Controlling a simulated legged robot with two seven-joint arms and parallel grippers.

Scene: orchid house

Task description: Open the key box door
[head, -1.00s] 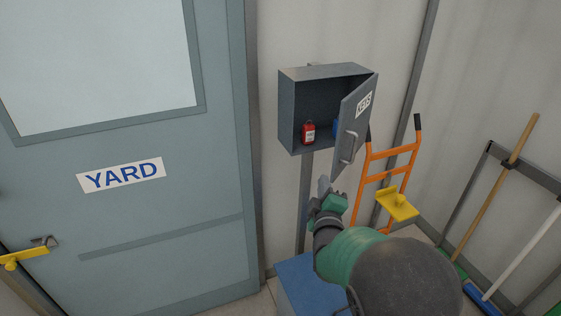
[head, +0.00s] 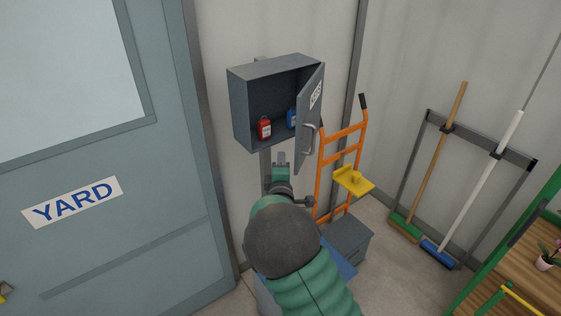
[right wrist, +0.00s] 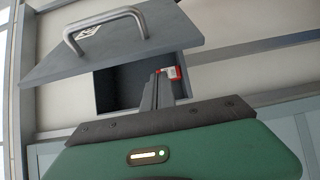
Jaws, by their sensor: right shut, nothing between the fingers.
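The grey key box (head: 240,106) hangs on the wall right of the yard door. Its door (head: 313,100), hinged on the right, stands part open and angled outward, with a KEYS label and a bar handle (head: 308,139). A red key tag (head: 264,128) and a blue one (head: 292,118) show inside. My right gripper (head: 281,157) is shut and empty, just below the box, left of the handle. In the right wrist view its fingers (right wrist: 159,90) point toward the box opening, with the door (right wrist: 120,52) at upper left and the red tag (right wrist: 174,72) beyond. My left gripper is out of view.
The YARD door (head: 150,190) is shut at left. An orange hand truck (head: 342,133) stands right of the box, with a yellow piece (head: 352,182) in front. A grey box (head: 345,245) is on the floor. Brooms (head: 443,150) hang on a rack at right, near a wooden bench (head: 530,270).

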